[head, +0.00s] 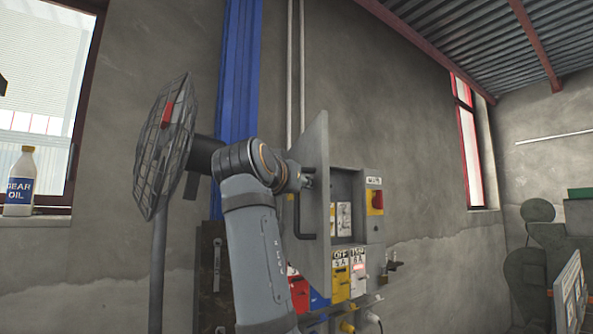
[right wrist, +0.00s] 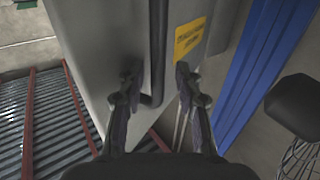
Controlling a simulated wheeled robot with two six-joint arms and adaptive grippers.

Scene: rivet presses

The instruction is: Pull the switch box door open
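The switch box (head: 374,228) is on the wall in the head view. Its grey door (head: 318,165) stands swung out from it, and the inside shows to the right. The door has a dark bar handle (head: 300,222) on its left-facing side. My right gripper (head: 307,178) is at the door near the handle's upper part. In the right wrist view the right gripper's fingers (right wrist: 157,88) are spread, with the handle (right wrist: 157,45) between them and gaps on both sides. A yellow label (right wrist: 189,40) is on the door (right wrist: 90,45). My left gripper is not in view.
A caged fan (head: 165,145) on a stand is left of my right arm, close to its wrist. A blue column (head: 238,80) runs up the wall behind. A gear oil bottle (head: 20,183) stands on the left sill.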

